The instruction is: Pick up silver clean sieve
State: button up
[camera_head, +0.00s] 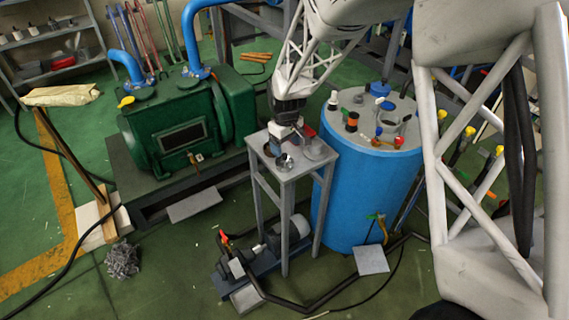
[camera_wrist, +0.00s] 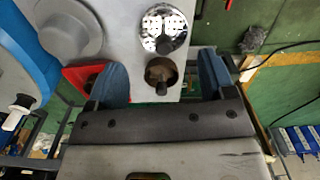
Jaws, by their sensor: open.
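The silver clean sieve (camera_wrist: 165,28) is a shiny round disc with holes on the small grey table. In the wrist view it lies beyond my fingertips, near the top; it also shows in the head view (camera_head: 285,162). A brown, dirty-looking round piece (camera_wrist: 160,72) with a dark stub lies just nearer, in line with the gap between my fingers. My gripper (camera_wrist: 162,80) is open, with blue fingertips apart and nothing held. In the head view my gripper (camera_head: 284,133) hangs over the back of the tabletop, pointing down. The height gap is hard to judge.
A grey flanged lid (camera_wrist: 70,30) sits left of the sieve. A red piece (camera_wrist: 80,76) is by my left finger. The small grey table (camera_head: 293,174) has little free room. A blue tank (camera_head: 365,195) stands right and a green machine (camera_head: 178,125) left.

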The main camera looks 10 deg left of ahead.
aim_at(285, 154)
jog(key=shift+f, duration=1.05)
jog(key=shift+f, duration=0.1)
jog(key=shift+a+f, duration=0.15)
jog(key=shift+f, duration=2.35)
jog(key=c, duration=0.7)
